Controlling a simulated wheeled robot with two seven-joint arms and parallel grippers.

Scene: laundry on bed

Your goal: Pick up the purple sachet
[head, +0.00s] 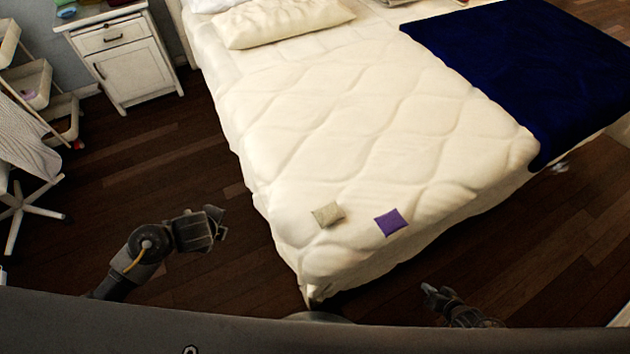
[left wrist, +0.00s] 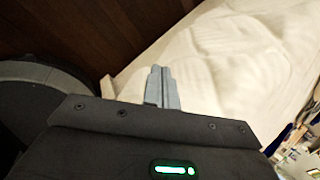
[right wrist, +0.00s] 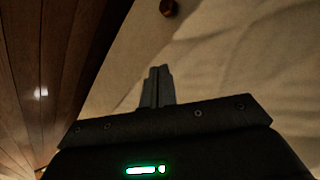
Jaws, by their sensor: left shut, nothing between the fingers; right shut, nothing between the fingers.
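The purple sachet (head: 391,222) lies flat on the cream quilt near the foot of the bed (head: 350,130). A beige sachet (head: 327,214) lies a little to its left. My left gripper (head: 218,221) is shut and empty, over the floor to the left of the bed; its closed fingers show in the left wrist view (left wrist: 162,88). My right gripper (head: 428,290) is shut and empty, low beyond the foot of the bed, below and right of the purple sachet; its closed fingers show in the right wrist view (right wrist: 157,88). Neither gripper touches a sachet.
A dark blue blanket (head: 530,70) covers the right side of the bed. A pillow (head: 285,20) lies at the head. A white nightstand (head: 125,60) stands at the back left, with a shelf cart (head: 32,85) and white chair (head: 25,150) further left.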

